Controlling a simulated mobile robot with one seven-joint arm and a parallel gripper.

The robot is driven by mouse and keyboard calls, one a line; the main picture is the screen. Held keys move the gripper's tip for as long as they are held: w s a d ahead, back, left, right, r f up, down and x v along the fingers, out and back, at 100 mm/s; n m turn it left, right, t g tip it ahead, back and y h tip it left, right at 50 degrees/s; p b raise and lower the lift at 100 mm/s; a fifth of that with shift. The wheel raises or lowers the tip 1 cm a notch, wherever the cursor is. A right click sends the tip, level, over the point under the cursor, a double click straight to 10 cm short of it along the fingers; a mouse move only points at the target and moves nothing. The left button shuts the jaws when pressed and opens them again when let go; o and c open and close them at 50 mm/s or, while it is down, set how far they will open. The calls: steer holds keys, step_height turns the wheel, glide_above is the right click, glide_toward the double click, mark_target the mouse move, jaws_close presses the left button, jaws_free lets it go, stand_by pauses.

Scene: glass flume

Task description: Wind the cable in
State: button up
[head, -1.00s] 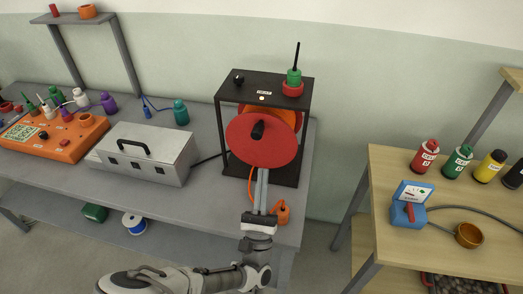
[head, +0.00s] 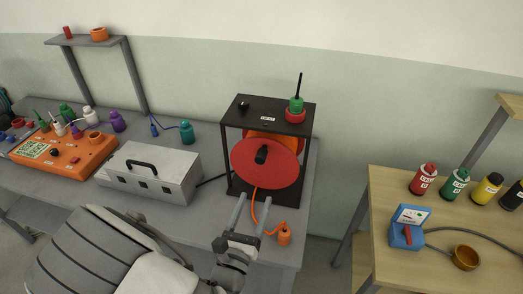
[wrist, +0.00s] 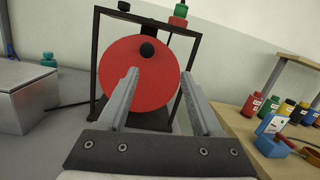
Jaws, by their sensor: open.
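The cable reel is a red disc (head: 266,165) with a black knob (head: 261,155) on its face, set in a black frame (head: 268,104) on the grey bench. An orange cable (head: 256,206) hangs from the reel down to an orange end piece (head: 284,233) on the bench near its right edge. My gripper (head: 254,198) is open and empty in front of the lower part of the reel. In the wrist view the red disc (wrist: 125,75) stands beyond the open fingers (wrist: 160,78), with the black knob (wrist: 147,50) above and between the tips.
A grey metal box (head: 150,173) and an orange instrument (head: 62,154) stand left on the bench. Green and red pieces (head: 295,110) with a black rod top the frame. A wooden table (head: 430,262) with bottles and a blue gauge box (head: 407,236) stands right.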

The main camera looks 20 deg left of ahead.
mark_target(261, 157)
steer(key=shift+n+g+y, duration=0.3)
steer(key=shift+n+g, duration=0.1)
steer(key=shift+g, duration=0.5)
steer(key=w+a+p, duration=0.1)
steer(key=w, duration=0.4)
steer(key=w+a+r+p, duration=0.1)
steer(key=w, duration=0.4)
steer(key=w+p, duration=0.1)
steer(key=w, duration=0.4)
steer(key=shift+w+a+r, duration=0.15)
steer(key=shift+w+a, duration=0.05)
steer(key=shift+a, duration=0.2)
steer(key=shift+c, duration=0.2)
jaws_close()
